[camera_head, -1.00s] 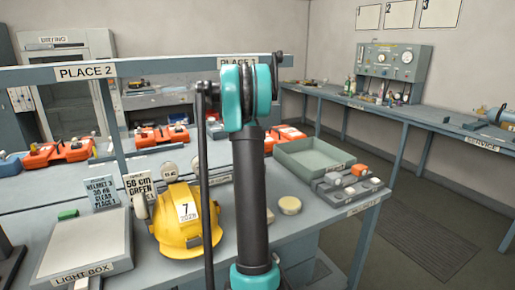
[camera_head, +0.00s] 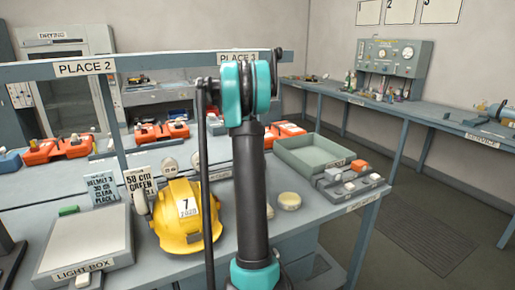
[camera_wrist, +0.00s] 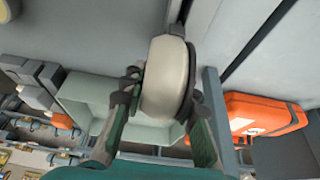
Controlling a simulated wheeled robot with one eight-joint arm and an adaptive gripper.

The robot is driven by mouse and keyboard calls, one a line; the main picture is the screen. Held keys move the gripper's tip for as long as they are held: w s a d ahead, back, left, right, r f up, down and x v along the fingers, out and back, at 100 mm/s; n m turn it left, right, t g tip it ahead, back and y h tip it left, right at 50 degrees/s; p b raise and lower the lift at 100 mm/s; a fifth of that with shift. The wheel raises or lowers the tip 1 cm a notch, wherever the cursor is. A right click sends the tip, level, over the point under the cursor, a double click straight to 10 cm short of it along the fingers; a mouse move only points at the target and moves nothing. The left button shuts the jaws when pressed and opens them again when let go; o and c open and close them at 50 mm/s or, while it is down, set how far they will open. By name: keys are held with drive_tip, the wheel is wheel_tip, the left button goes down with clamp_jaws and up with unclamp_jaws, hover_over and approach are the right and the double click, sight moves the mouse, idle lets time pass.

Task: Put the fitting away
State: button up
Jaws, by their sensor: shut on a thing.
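My gripper (camera_wrist: 158,98) is shut on a thick, round, cream-coloured fitting (camera_wrist: 163,75) with a dark rim on its right side, in the wrist view. The fingers sit on either side of its lower part. A pale green open tray (camera_wrist: 75,95) shows beyond and to the left of it; their height apart is unclear. In the head view my arm hides the gripper, and I cannot make out the held fitting there. The tray (camera_head: 314,157) stands on the bench at right of my arm and looks empty.
A yellow helmet (camera_head: 183,225), a light box (camera_head: 88,240) and standing cards (camera_head: 103,190) are on the near bench left of my arm. A cream disc (camera_head: 289,201) lies right of it. A block with several knobs (camera_head: 348,185) stands near the tray. Orange cases (camera_head: 160,134) lie behind.

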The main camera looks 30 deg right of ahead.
drive_tip(key=shift+f, duration=0.4)
drive_tip(key=o, duration=1.1)
drive_tip(key=v, duration=1.2)
drive_tip(key=shift+r, duration=0.1)
